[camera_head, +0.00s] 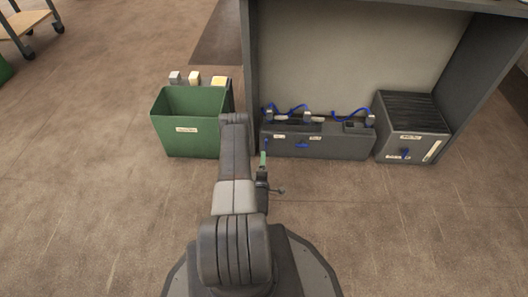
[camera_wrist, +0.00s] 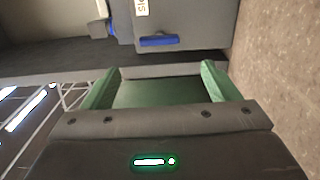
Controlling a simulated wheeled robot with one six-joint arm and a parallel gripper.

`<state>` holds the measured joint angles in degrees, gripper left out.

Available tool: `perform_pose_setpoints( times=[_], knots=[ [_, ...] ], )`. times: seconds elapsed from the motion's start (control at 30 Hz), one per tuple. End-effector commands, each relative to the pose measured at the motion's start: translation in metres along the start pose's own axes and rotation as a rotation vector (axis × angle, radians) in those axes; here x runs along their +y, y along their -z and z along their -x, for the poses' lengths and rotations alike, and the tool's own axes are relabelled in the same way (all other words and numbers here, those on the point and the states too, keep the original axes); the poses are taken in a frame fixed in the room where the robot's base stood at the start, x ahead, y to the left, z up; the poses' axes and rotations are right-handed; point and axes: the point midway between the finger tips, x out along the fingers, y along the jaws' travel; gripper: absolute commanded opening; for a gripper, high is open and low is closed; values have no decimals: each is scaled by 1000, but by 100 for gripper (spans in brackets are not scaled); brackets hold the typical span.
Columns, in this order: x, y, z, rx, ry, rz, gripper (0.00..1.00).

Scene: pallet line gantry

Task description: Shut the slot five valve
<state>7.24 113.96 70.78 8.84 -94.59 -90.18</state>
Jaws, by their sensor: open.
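A long dark grey valve box (camera_head: 340,146) stands on the floor under the rack. A blue lever handle (camera_head: 302,145) lies level on its front, below a small label too small to read. Another blue handle (camera_head: 267,142) shows near its left end. My gripper (camera_head: 263,158) is in front of the box's left part, its green finger pointing at it. In the wrist view my gripper (camera_wrist: 160,75) is open and empty, green fingers wide apart. Beyond them, a blue handle (camera_wrist: 160,40) is apart from the fingers, on a grey face with a partly cut-off label (camera_wrist: 141,7).
A green bin (camera_head: 190,130) stands left of the rack's post (camera_head: 249,60). A dark ribbed box (camera_head: 412,128) with a blue handle stands right of the valve box. Blue hoses (camera_head: 290,110) run over the valve box. The floor in front is clear.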

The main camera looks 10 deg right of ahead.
Motion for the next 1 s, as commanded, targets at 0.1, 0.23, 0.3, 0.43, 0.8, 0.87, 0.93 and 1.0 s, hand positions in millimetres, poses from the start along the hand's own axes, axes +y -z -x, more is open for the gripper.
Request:
perform_pose_setpoints(
  times=[0.1,0.23,0.3,0.43,0.8,0.87,0.93,1.0],
  knots=[
    [1,0,21,1,4,0,82],
    [1,0,32,0,2,0,82],
    [0,0,36,0,1,0,82],
    [0,0,37,0,0,0,82],
    [-1,0,27,-1,-2,-1,82],
    [-1,0,20,-1,-4,-1,82],
    [-2,0,9,0,-3,-1,82],
    [-2,0,-5,-1,-5,-1,82]
  ],
)
